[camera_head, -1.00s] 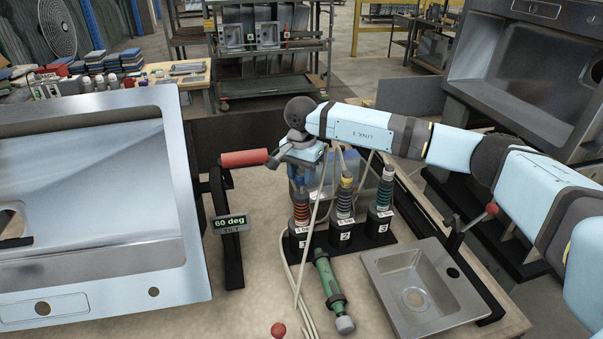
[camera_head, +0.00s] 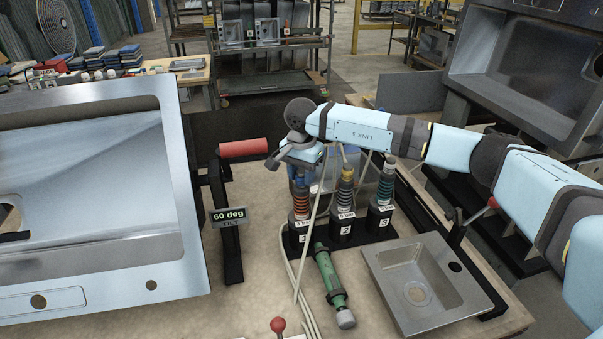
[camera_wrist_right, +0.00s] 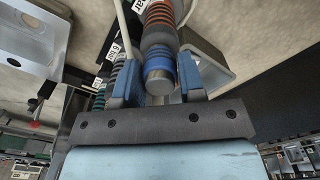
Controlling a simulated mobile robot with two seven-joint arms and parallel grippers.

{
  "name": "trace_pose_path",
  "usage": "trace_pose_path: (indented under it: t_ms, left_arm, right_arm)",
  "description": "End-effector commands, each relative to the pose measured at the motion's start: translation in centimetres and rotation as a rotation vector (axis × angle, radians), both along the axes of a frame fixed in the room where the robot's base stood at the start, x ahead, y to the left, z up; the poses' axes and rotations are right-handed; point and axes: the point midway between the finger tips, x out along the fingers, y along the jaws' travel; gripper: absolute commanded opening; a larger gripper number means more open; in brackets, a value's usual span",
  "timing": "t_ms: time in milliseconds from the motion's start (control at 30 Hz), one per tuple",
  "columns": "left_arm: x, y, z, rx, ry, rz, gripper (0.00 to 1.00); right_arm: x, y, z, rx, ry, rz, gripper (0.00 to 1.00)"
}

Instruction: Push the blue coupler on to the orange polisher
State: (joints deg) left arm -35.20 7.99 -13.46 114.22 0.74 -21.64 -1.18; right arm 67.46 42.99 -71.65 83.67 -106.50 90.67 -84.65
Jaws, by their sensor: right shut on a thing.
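The orange polisher (camera_head: 301,205), with orange rings, stands upright in the slot marked 1 of a black rack. It also shows in the right wrist view (camera_wrist_right: 160,18), in line with my gripper. The blue coupler (camera_wrist_right: 159,62) is a blue ring with a grey end, between my right gripper's fingers. It lies against or very near the polisher's grey collar; I cannot tell how far it is seated. My right gripper (camera_head: 299,166), also in the wrist view (camera_wrist_right: 160,88), is shut on the coupler, above the polisher. My left gripper is not in view.
Yellow-ringed (camera_head: 344,205) and teal-ringed (camera_head: 382,200) tools stand beside it in slots 2 and 3. Pale hoses hang close to my gripper. A green tool (camera_head: 328,275) lies in front, a small sink (camera_head: 420,280) at right, a large tilted sink (camera_head: 90,200) with a red handle (camera_head: 244,148) at left.

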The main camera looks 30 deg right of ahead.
Motion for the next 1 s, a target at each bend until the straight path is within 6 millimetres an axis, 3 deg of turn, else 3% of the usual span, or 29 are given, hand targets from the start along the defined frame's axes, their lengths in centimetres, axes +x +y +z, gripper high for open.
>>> trace_pose_path:
  t_ms: [167,200,300,667,733,1000]
  left_arm:
    - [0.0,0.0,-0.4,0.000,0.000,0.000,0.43]
    - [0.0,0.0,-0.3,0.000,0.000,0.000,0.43]
    - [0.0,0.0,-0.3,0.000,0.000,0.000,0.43]
    - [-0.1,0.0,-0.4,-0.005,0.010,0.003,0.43]
    - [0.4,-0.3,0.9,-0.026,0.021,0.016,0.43]
    - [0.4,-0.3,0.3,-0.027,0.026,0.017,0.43]
  right_arm:
    - [0.0,0.0,-0.6,0.000,0.000,0.000,0.16]
    - [0.0,0.0,-0.4,0.000,0.000,0.000,0.43]
    - [0.0,0.0,-0.4,0.000,0.000,0.000,0.66]
    - [0.0,0.0,-0.4,0.000,0.000,0.000,0.66]
    - [0.0,0.0,-0.4,0.000,0.000,0.000,0.66]
    - [0.1,0.0,5.7,0.001,-0.005,0.001,0.66]
